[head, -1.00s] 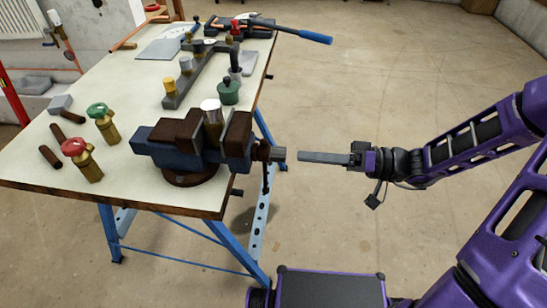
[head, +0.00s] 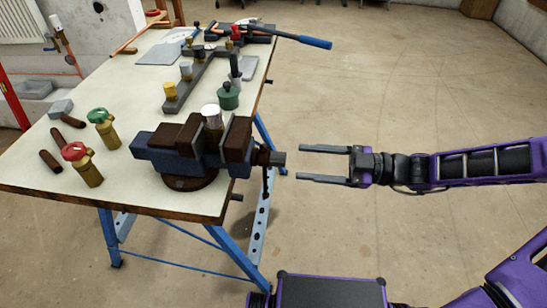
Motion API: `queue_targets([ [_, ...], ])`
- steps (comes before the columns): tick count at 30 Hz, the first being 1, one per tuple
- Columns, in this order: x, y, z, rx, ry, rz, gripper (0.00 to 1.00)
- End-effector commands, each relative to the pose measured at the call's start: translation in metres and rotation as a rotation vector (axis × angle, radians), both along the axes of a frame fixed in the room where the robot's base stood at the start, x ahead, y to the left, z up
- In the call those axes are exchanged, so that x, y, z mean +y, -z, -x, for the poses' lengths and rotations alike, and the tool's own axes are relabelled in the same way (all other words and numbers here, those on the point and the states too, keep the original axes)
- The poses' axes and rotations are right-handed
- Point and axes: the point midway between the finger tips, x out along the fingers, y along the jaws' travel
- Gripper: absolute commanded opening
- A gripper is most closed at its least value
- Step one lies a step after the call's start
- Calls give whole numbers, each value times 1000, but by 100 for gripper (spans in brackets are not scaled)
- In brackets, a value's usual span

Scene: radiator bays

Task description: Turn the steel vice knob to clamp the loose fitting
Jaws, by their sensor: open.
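The vice (head: 170,158) is blue with dark brown jaws and stands at the front right edge of the workbench. The steel vice knob (head: 277,159) sticks out to the right on the end of the vice's screw, past the bench edge. My gripper (head: 302,163) is open and empty. Its two fingers point left at the knob, with a small gap between the fingertips and the knob.
On the workbench (head: 120,185) stand a red-capped valve (head: 82,165), a green-capped valve (head: 104,129), a dark green pot (head: 229,96) and a rack of fittings (head: 190,85). A blue-handled tool (head: 305,39) overhangs the far right edge. The floor to the right is clear.

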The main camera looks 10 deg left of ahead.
Motion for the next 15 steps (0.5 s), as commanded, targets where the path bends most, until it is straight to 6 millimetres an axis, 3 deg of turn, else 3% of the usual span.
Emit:
queue_targets([
  [15, 1, 0, 0, -88, 2, 4, 62],
])
